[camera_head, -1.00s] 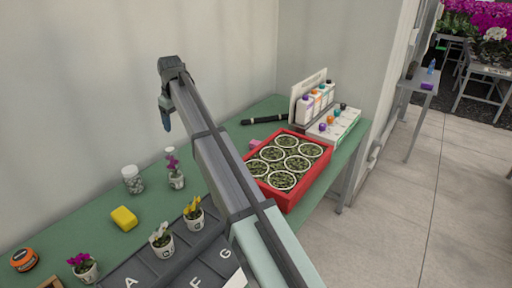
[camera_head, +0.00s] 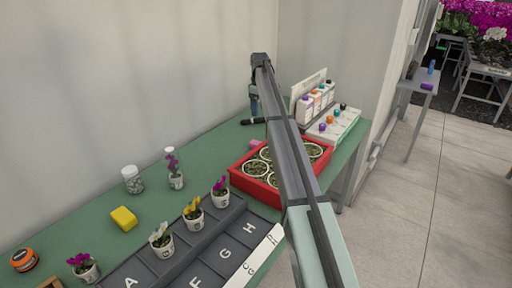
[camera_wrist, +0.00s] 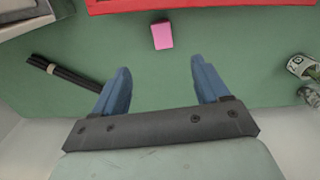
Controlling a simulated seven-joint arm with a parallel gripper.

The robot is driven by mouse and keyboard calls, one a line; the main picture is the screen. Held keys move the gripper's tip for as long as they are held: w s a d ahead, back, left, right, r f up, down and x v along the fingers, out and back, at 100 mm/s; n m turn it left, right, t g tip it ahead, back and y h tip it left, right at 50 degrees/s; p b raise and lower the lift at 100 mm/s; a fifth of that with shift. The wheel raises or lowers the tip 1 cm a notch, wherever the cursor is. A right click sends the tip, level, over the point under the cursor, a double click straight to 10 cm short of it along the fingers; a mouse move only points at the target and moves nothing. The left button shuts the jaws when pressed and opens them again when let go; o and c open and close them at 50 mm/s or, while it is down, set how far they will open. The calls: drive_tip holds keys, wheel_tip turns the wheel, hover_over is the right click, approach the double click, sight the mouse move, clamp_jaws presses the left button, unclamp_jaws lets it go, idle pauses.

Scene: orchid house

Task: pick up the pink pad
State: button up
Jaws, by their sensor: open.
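The pink pad (camera_wrist: 162,35) is a small pink block lying on the green table, beside the red tray, in the wrist view. In the head view a small part of the pink pad (camera_head: 254,143) shows at the tray's far left corner. My gripper (camera_wrist: 162,78) has two blue fingers spread apart with nothing between them. The pad lies beyond the fingertips, roughly in line with the gap. In the head view my gripper (camera_head: 254,104) hangs above the back of the table, and my arm hides part of the tray.
The red tray (camera_head: 247,183) holds several round pots. A black rod-shaped bundle (camera_wrist: 64,74) lies left of my fingers. Bottles (camera_head: 318,98) stand in a rack at the back. Potted orchids, a jar and a yellow block (camera_head: 123,218) are at the left. Green table around the pad is bare.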

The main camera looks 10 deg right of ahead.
approach(259, 143)
wheel_tip(259, 143, down, 5)
drive_tip(key=shift+a+f, duration=0.1)
drive_tip(key=shift+s+f, duration=0.1)
drive_tip(key=shift+f, duration=2.45)
drive_tip(key=shift+c, duration=0.2)
drive_tip(key=c, duration=1)
